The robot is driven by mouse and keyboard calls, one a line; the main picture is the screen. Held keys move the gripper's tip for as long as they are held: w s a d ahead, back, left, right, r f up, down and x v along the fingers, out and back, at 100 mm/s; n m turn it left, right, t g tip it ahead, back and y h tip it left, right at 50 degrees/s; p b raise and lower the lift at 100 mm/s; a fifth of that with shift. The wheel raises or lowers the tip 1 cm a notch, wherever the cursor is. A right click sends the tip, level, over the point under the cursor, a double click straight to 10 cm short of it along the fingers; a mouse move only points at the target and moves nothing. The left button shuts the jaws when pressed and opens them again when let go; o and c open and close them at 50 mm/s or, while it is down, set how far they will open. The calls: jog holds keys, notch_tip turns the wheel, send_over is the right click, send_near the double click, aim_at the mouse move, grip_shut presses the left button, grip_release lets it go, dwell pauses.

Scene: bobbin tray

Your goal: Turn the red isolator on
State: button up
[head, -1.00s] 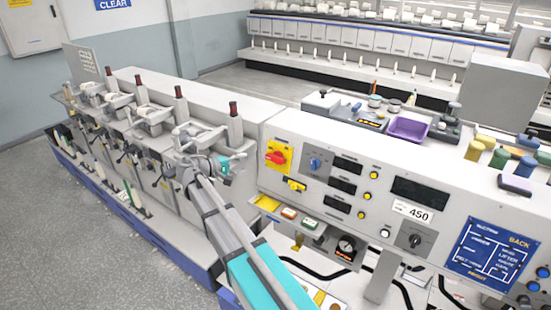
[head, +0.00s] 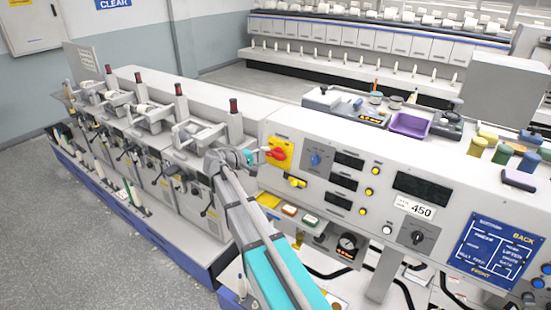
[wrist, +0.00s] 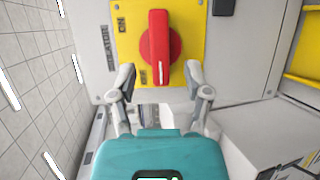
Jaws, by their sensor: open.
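The red isolator handle (head: 277,153) sits on a yellow plate (head: 286,146) at the left end of the control panel. In the wrist view the handle (wrist: 159,48) stands lengthwise up the picture on its yellow plate (wrist: 190,18). Marks reading ON and OFF show on its left, with the handle's lower end near the OFF mark. My gripper (wrist: 161,76) is open, one fingertip on each side of the handle's lower end, with gaps on both sides. In the head view my gripper (head: 262,157) is just left of the handle. Contact is not visible.
A yellow switch (head: 295,181) sits below the isolator, and a blue knob (head: 316,159) to its right. A spindle row with red-topped posts (head: 233,106) lies left of my arm. A purple tray (head: 409,124) stands on top of the panel.

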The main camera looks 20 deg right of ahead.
aim_at(273, 156)
jog(key=shift+b+x, duration=0.45)
jog(key=shift+x, duration=2.05)
grip_shut()
